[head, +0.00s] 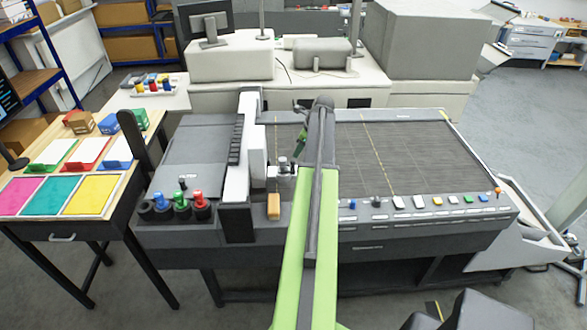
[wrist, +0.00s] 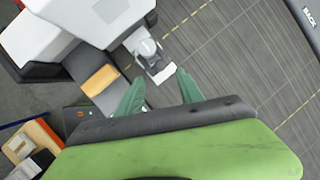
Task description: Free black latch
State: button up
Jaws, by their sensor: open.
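A tool holder (wrist: 150,52) sits on the side of the white carriage (head: 236,150), over the cutting table. It has a grey round body and a white end block, with darker parts around it. I cannot tell which dark part is the black latch. The holder also shows in the head view (head: 283,166). In the head view my arm partly hides the gripper.
Black, blue, green and red tool pieces (head: 181,205) stand at the table's front left. A yellow-orange block (head: 274,206) sits beside the carriage foot. Several buttons line the front edge. The dark cutting bed (head: 400,150) is clear to the right.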

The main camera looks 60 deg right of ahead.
aim_at(293, 160)
jog(key=b+x, duration=0.6)
jog(key=x, duration=0.2)
jog(key=shift+f, duration=0.1)
jog(key=shift+w, duration=0.1)
grip_shut()
dwell(0.9)
